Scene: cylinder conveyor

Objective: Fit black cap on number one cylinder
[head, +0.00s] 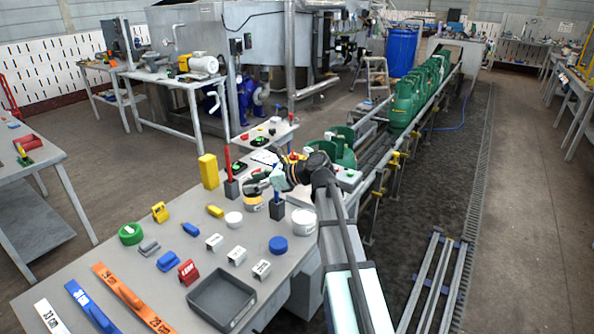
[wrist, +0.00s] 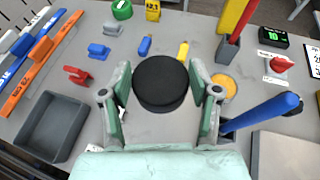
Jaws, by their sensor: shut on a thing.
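The black cap (wrist: 160,86) is round and sits between the two fingers of my gripper (wrist: 161,92) in the wrist view. My gripper (head: 266,183) is shut on it and holds it above the workbench. In the head view the cap is small and mostly lost among the gripper parts. Green cylinders stand on the conveyor: a near group (head: 342,148) just beyond my arm and a row farther back (head: 409,98). My gripper is to the left of the near group and apart from it. I cannot read any number on the cylinders.
The grey workbench (head: 150,262) holds a grey tray (head: 222,300), a blue cap (head: 278,245), a green cap (head: 131,234), a white container (head: 303,222) and a yellow block (head: 208,171). Blue and red-handled tools stand upright near my gripper. Conveyor rails (head: 385,160) run to the back right.

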